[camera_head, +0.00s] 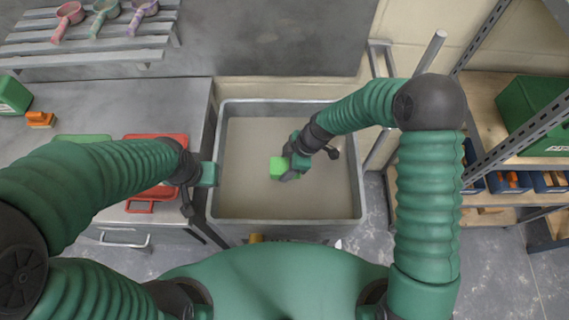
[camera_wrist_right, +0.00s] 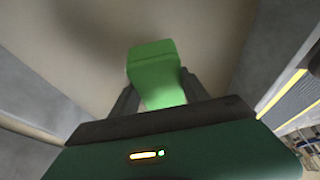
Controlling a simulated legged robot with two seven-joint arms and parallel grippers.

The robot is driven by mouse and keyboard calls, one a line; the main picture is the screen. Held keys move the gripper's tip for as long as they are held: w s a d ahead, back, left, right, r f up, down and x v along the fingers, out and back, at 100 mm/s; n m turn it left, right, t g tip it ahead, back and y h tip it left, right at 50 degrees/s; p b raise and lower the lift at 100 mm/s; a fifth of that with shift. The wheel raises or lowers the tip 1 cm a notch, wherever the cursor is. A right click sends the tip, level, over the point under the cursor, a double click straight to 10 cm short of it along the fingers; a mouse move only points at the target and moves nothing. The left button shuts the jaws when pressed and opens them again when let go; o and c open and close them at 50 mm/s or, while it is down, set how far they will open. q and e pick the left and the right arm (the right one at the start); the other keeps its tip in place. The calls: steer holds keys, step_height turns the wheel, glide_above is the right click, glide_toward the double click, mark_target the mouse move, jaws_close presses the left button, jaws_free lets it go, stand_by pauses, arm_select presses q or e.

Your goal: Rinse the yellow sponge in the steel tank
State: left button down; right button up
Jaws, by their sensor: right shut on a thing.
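The steel tank (camera_head: 216,150) is a grey open tub in the middle of the head view, holding a flat beige-grey fill. My right gripper (camera_head: 284,173) is inside its outline, shut on a bright green sponge-like block (camera_head: 277,167). The block (camera_wrist_right: 153,62) also shows between the fingers in the right wrist view. I cannot tell whether it touches the fill. The held block looks green, and no clearly yellow sponge is in view. My left gripper (camera_head: 188,208) is beside the tank's left wall; its jaws are too unclear to read.
A red tub (camera_head: 168,142) and an orange block (camera_head: 40,119) are on the left bench. A slatted rack (camera_head: 85,50) with several coloured scoops is behind. Wooden shelving (camera_head: 490,110) stands right. A small yellow-orange item (camera_head: 256,238) shows below the tank's front rim.

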mark_target(286, 165)
steer(key=f, duration=0.1)
steer(key=f+b, duration=0.2)
steer(key=f, duration=0.1)
steer(key=shift+d, duration=0.35)
steer(key=b+x, duration=0.4)
steer(key=shift+d+f, duration=0.3)
steer(key=shift+d, duration=0.05)
steer(key=shift+d+f+b, duration=0.25)
steer(key=shift+f+b, duration=0.05)
steer(key=shift+f, duration=0.1)
steer(key=shift+a, duration=0.1)
step_height(286, 165, up, 17)
steer(key=p, duration=1.2)
steer(key=shift+p, duration=0.35)
stand_by(1.1)
